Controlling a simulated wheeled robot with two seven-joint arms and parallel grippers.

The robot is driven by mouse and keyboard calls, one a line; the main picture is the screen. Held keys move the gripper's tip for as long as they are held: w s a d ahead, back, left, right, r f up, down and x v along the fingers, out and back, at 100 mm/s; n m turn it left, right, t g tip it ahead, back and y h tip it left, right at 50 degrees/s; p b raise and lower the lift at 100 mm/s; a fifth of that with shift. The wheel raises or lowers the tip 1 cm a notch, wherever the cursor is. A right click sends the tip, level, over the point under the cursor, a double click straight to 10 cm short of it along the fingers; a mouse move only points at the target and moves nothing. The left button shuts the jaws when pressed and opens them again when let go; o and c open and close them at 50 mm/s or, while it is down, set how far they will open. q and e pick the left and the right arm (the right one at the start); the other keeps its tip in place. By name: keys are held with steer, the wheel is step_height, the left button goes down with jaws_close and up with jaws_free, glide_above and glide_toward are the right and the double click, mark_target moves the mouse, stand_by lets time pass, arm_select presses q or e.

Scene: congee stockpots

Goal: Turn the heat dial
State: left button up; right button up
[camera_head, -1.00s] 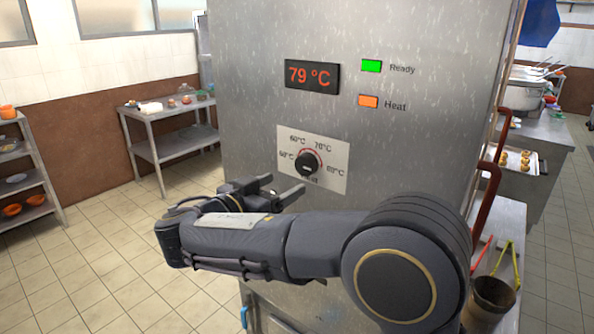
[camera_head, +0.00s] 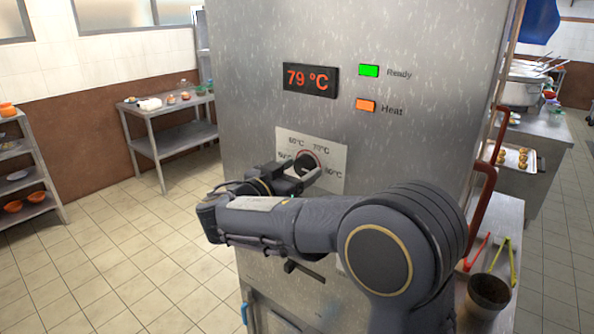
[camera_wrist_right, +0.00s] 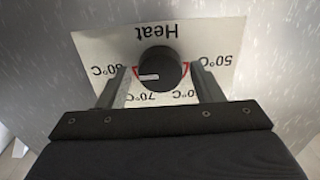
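The heat dial (camera_wrist_right: 158,68) is a round black knob with a white mark, on a white label plate (camera_head: 330,150) on the front of a steel cabinet. In the right wrist view the plate appears upside down, and the mark points left, toward the 80°C side. My right gripper (camera_head: 300,178) is at the dial and partly covers it in the head view. In the right wrist view its two fingers (camera_wrist_right: 161,84) are spread, one on each side of the dial, with gaps between them and the knob. My left gripper is not in view.
Above the dial, a display (camera_head: 310,79) reads 79 °C beside a green Ready light (camera_head: 369,71) and an orange Heat light (camera_head: 366,105). Red bar handles (camera_head: 487,185) and a dark pot (camera_head: 487,296) with tongs are at right. Open floor lies at left.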

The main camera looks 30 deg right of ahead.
steer(key=c, duration=0.8)
steer(key=shift+n, duration=0.3)
steer(key=shift+f+n+b, duration=0.15)
steer(key=shift+n+b, duration=0.35)
steer(key=shift+b, duration=0.1)
steer(key=shift+n+b, duration=0.6)
steer(key=shift+n, duration=0.6)
steer(key=n, duration=0.3)
steer(key=shift+n+b, duration=0.3)
steer(key=n, duration=0.4)
steer(key=shift+n, duration=0.3)
